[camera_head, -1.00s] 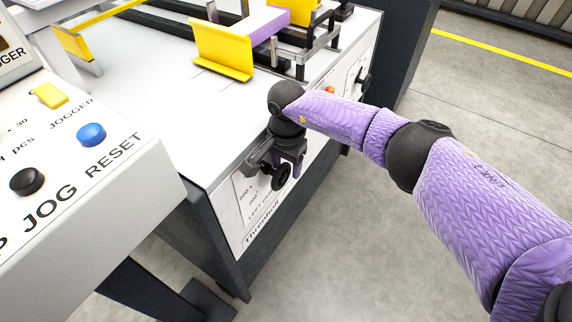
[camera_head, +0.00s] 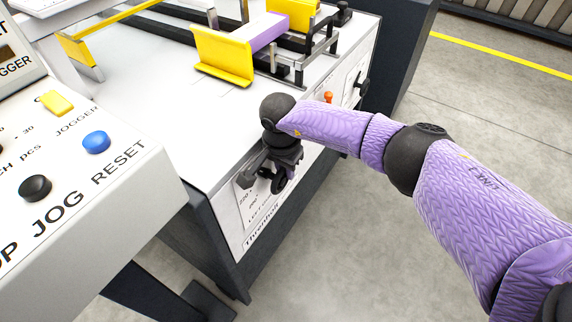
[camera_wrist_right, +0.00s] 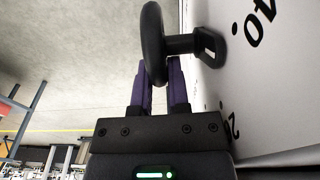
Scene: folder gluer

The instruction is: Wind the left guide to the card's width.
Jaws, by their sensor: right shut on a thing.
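My right gripper (camera_head: 283,172) is at the front panel of the white machine, shut on a black handwheel (camera_head: 278,186) beside a printed dial whose label partly reads LEFT. In the right wrist view the dark wheel rim (camera_wrist_right: 153,45) stands between the purple fingers (camera_wrist_right: 160,80), with its shaft running to the panel. A yellow guide plate (camera_head: 222,57) stands on the machine top, at the near end of a purple-sided card stack (camera_head: 268,32). A second yellow guide (camera_head: 292,12) stands at its far end. My left gripper is not in view.
A control console (camera_head: 90,190) with blue, black and yellow buttons fills the left side. A small orange knob (camera_head: 328,97) and another black handwheel (camera_head: 362,88) are farther along the front panel. The floor at the right is open.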

